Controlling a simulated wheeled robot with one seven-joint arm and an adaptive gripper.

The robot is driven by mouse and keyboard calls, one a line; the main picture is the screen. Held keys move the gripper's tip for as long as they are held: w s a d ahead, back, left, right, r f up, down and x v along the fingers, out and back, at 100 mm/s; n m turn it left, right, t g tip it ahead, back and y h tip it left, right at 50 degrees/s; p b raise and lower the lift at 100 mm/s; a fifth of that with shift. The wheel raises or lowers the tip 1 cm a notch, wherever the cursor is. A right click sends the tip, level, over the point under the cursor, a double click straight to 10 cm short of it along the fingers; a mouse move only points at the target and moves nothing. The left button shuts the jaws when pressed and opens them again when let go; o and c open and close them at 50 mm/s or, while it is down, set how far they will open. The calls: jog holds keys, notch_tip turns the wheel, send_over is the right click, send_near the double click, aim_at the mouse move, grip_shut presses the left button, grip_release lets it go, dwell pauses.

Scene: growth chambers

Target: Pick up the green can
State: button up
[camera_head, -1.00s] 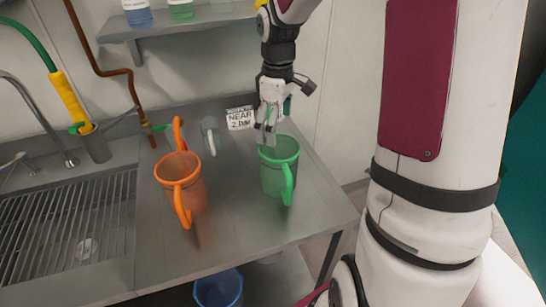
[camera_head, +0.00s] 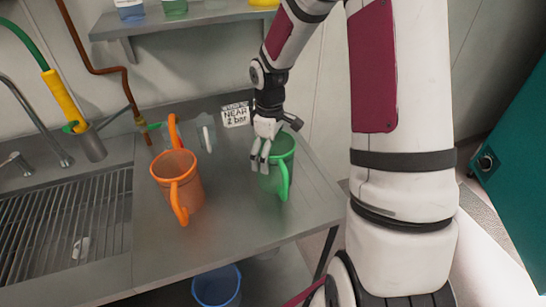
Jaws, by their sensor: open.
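The green can (camera_head: 281,172) is a handled, open-topped vessel standing upright on the steel counter. Its handle faces the front right. My gripper (camera_head: 260,168) is open and points down at the can's left side, its fingers covering part of the can's rim and left wall. I cannot tell whether a finger is inside the rim or whether the fingers touch the can.
An orange can (camera_head: 178,183) stands to the left on the counter (camera_head: 235,225). A sign (camera_head: 236,115) stands behind. A sink with a grate (camera_head: 75,225) is at left. A blue bucket (camera_head: 217,287) is below. A shelf (camera_head: 170,24) hangs above.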

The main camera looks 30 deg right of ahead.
jog(key=c, duration=1.1)
jog(key=shift+r, duration=0.1)
